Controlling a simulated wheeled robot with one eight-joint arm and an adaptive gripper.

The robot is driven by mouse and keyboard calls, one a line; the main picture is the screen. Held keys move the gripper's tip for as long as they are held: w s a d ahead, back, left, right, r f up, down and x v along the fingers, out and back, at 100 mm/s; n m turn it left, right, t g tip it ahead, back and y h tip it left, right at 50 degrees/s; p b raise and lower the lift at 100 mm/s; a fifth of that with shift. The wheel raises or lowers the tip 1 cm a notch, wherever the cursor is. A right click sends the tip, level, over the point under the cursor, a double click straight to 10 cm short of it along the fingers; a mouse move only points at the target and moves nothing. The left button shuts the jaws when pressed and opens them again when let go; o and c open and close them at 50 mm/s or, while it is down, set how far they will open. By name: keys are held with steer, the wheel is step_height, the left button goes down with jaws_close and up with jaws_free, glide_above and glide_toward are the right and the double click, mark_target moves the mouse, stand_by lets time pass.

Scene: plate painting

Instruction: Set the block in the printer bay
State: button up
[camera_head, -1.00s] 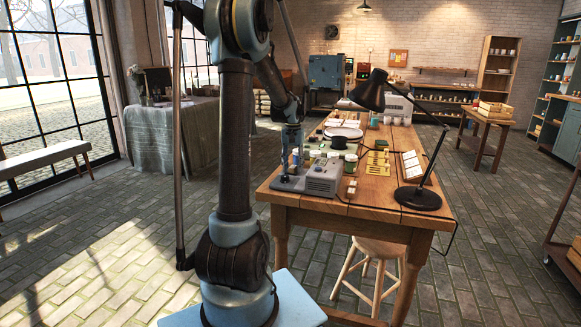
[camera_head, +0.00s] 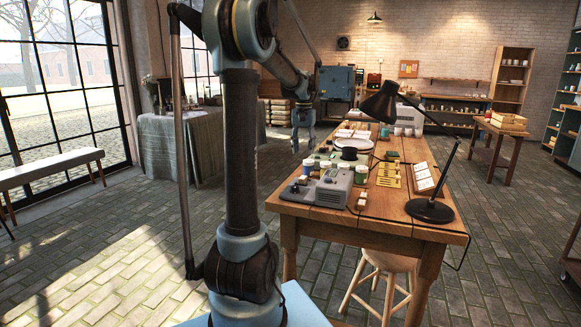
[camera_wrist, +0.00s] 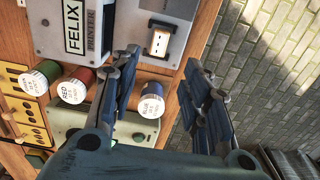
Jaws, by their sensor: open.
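The printer, a grey box labelled FELIX PRINTER (camera_wrist: 75,30), stands on the table; it also shows in the head view (camera_head: 335,187). Its flat grey bay plate (camera_wrist: 178,18) extends to the right in the wrist view. A small pale block (camera_wrist: 158,42) with dark marks on top sits in the dark-edged bay of that plate.
Paint jars with green, red (camera_wrist: 75,86) and blue (camera_wrist: 151,104) labels stand beside the printer. A pale green device (camera_wrist: 105,125) is close to them. A black lamp (camera_head: 430,210) stands at the table's right. Floor is free left of the table.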

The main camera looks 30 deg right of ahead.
steer(key=s+a+f+n, duration=0.15)
steer(key=s+a, duration=0.25)
steer(key=a, duration=0.9)
steer(key=s+a+f+n, duration=0.1)
steer(key=s+a+n, duration=0.25)
steer(key=a, duration=0.95)
steer(key=s+a+f+n+t, duration=0.2)
steer(key=s+a+f+n, duration=0.3)
steer(key=s+a+f, duration=1)
steer(key=shift+s, duration=0.3)
steer(key=shift+f, duration=0.1)
